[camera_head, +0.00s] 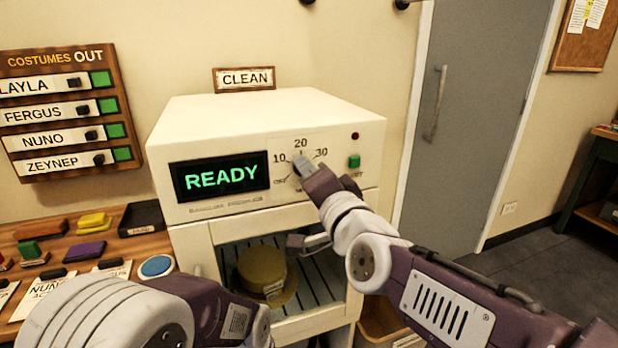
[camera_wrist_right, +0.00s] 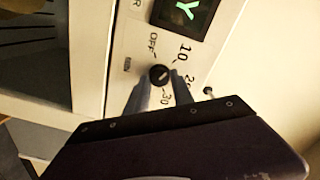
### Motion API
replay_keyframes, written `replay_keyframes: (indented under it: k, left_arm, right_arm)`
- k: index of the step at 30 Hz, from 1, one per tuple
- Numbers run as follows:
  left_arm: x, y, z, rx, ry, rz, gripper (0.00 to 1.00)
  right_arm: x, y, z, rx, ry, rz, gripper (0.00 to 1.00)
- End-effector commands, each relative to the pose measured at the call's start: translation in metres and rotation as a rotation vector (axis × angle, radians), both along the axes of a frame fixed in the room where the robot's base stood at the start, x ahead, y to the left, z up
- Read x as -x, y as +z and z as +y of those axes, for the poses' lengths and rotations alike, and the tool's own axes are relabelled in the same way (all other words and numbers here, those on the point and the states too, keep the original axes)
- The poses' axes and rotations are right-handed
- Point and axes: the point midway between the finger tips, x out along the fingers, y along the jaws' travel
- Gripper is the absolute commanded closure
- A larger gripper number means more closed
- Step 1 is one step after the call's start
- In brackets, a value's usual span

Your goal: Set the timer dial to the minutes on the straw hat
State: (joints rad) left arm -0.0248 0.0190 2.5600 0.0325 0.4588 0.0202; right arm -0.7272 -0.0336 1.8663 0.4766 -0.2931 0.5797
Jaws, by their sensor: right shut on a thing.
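The timer dial is a small black knob (camera_wrist_right: 160,75) on the white cabinet's front panel, with OFF, 10, 20 and 30 printed around it. My right gripper (camera_head: 303,167) is at the dial; in the right wrist view its fingers (camera_wrist_right: 158,90) stand on either side of the knob, shut on it. A pale mark shows on the knob, but I cannot tell which number it points to. The straw hat (camera_head: 258,266) lies on the rack inside the cabinet with a small tag (camera_head: 273,289) whose writing is too small to read. My left arm is at lower left; its gripper is not visible.
The cabinet display (camera_head: 220,177) reads READY. A green button (camera_head: 354,161) and a dark red lamp (camera_head: 355,136) are right of the dial. A blue round button (camera_head: 156,266) and several coloured blocks lie on the wooden table at left. A COSTUMES OUT board (camera_head: 65,165) hangs above.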

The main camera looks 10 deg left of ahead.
Motion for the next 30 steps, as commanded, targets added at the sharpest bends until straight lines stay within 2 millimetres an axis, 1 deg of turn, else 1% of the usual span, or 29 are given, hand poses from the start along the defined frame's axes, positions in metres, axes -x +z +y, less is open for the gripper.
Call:
replay_keyframes:
  k: [13,14,15,16,26,29,30]
  left_arm:
    - [0.000,-0.001,0.000,0.000,0.000,0.000,0.64]
    - [0.000,-0.001,0.000,0.000,0.000,0.000,0.64]
    - [0.000,-0.001,0.000,0.000,0.000,0.000,0.64]
    - [0.000,-0.001,0.000,0.000,0.000,0.000,0.64]
    - [0.000,-0.001,0.000,0.000,0.000,0.000,0.64]
    - [0.000,0.000,0.000,0.000,0.000,0.000,0.64]
    - [0.000,0.001,0.000,0.000,0.000,0.000,0.64]
  right_arm:
    - [0.000,0.000,0.000,-0.007,-0.001,0.006,1.00]
    - [0.000,0.000,0.000,-0.007,-0.001,0.006,0.69]
    - [0.000,0.000,0.000,-0.007,-0.001,0.006,0.57]
    - [0.000,0.000,0.000,-0.007,-0.001,0.006,0.51]
    - [0.001,0.000,-0.001,-0.007,0.000,0.005,0.51]
    - [0.009,0.001,-0.006,-0.009,0.001,0.005,0.51]
    - [0.015,0.002,-0.010,-0.008,0.001,0.004,0.51]
